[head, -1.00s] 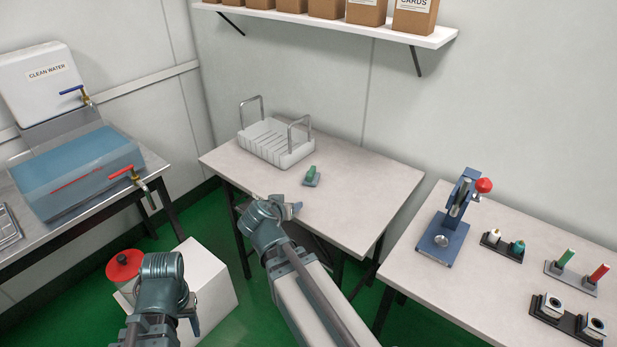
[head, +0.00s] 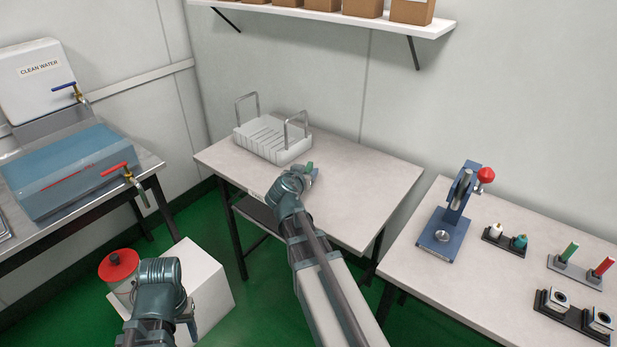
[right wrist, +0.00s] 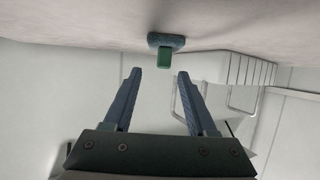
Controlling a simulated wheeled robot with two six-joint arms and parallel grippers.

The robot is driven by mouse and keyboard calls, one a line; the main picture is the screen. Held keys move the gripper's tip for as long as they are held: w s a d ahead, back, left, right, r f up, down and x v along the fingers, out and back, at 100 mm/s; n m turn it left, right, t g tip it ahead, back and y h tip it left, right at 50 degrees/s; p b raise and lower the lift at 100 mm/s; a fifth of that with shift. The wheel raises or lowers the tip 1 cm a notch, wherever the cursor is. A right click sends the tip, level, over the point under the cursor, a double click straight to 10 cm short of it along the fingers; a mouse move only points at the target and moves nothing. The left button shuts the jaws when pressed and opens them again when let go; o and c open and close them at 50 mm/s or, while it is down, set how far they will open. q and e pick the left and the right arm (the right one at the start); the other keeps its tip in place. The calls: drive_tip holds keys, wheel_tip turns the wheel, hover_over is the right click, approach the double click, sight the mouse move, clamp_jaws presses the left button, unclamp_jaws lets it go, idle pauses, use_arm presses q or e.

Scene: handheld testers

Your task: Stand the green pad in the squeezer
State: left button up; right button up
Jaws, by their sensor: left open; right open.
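A small green piece (head: 310,166) with a blue-grey base sits on the middle table, partly hidden behind my right gripper (head: 304,176). In the right wrist view the green piece (right wrist: 165,58) and its base (right wrist: 166,40) are just beyond the open fingers (right wrist: 158,75), roughly between their lines and not touched. My left gripper (head: 190,322) is open and empty, low at the left, far from the table. A blue press (head: 450,222) with a red knob stands on the right table; it may be the squeezer, but no label shows.
A white slotted rack (head: 268,146) with two metal handles stands left of the green piece. The right table holds two small bottles (head: 507,238), green and red sticks (head: 582,264) and square blocks (head: 575,312). The middle table's right part is clear.

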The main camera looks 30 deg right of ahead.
sight(308, 168)
drive_tip(key=shift+w+d+f, duration=0.1)
drive_tip(key=shift+w+d, duration=0.05)
drive_tip(key=b+x, duration=0.1)
drive_tip(key=x, duration=0.3)
drive_tip(key=shift+w+f+b, duration=0.15)
drive_tip(key=shift+w+b, duration=0.1)
drive_tip(key=shift+b, duration=0.15)
drive_tip(key=shift+w+d+f, duration=0.1)
drive_tip(key=shift+w+d, duration=0.15)
drive_tip(key=shift+c, duration=0.3)
clamp_jaws()
